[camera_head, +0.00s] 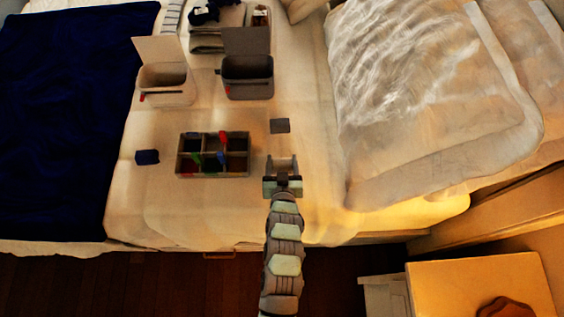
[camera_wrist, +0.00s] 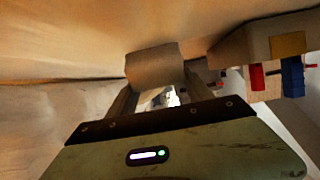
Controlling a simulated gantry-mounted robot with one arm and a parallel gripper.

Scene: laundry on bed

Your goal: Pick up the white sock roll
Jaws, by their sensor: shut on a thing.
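The white sock roll (camera_wrist: 153,65) is a pale, block-like roll at the tips of my gripper (camera_wrist: 157,88) in the wrist view. The fingers are shut on it, one on each side. In the head view my gripper (camera_head: 283,168) is over the bed, to the right of the divided organizer, and the roll (camera_head: 283,161) shows pale between the fingers. Its height above the sheet is hard to tell. A grey sock roll (camera_head: 279,125) lies just beyond the gripper. A dark blue sock roll (camera_head: 147,157) lies to the left of the organizer.
The divided organizer (camera_head: 213,176) holds red, green and blue items. A white lidded box (camera_head: 166,95) and a grey lidded box (camera_head: 248,90) stand open behind it. Pillows (camera_head: 430,100) lie right; a navy blanket (camera_head: 50,120) covers the left.

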